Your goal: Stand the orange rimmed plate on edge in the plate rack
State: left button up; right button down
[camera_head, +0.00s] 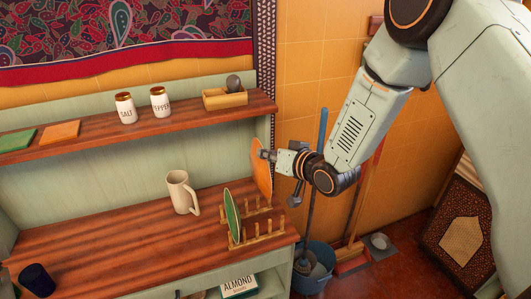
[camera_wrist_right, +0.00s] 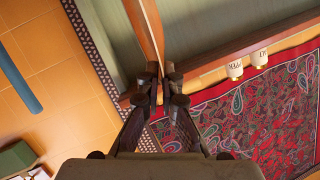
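The orange rimmed plate (camera_head: 262,172) is held upright on edge at the right end of the shelf unit. My right gripper (camera_head: 265,155) is shut on its upper rim; in the wrist view the gripper's fingers (camera_wrist_right: 156,84) pinch the plate (camera_wrist_right: 147,28), seen nearly edge-on. The wooden plate rack (camera_head: 262,239) stands on the counter below, with two rows of pegs. The orange plate's lower edge is close to the rack's back row; I cannot tell whether it touches. A green plate (camera_head: 232,216) stands on edge in the rack's left part. My left gripper is not in view.
A cream mug (camera_head: 181,192) stands left of the rack and a dark cup (camera_head: 37,280) at the front left. The upper shelf (camera_head: 75,140) holds salt (camera_head: 125,108) and pepper (camera_head: 160,102) jars and a wooden box (camera_head: 225,98). A blue bucket (camera_head: 313,279) stands to the right.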

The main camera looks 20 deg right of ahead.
aim_at(265, 171)
jog(key=shift+w+a+f+y, duration=0.2)
jog(key=shift+a+y, duration=0.05)
jog(key=shift+y, duration=0.05)
jog(key=shift+w+a+f+b, duration=0.15)
jog(key=shift+f+b, duration=2.2)
jog(key=shift+f, duration=0.5)
jog(key=shift+s+d+r, duration=0.25)
jog(key=shift+s+d, duration=0.05)
jog(key=shift+d, duration=0.05)
jog(key=shift+w+a+f, duration=0.2)
jog(key=shift+w+a, duration=0.1)
jog(key=shift+w, duration=0.1)
jog(key=shift+s+d+r, duration=0.15)
jog(key=shift+s, duration=0.1)
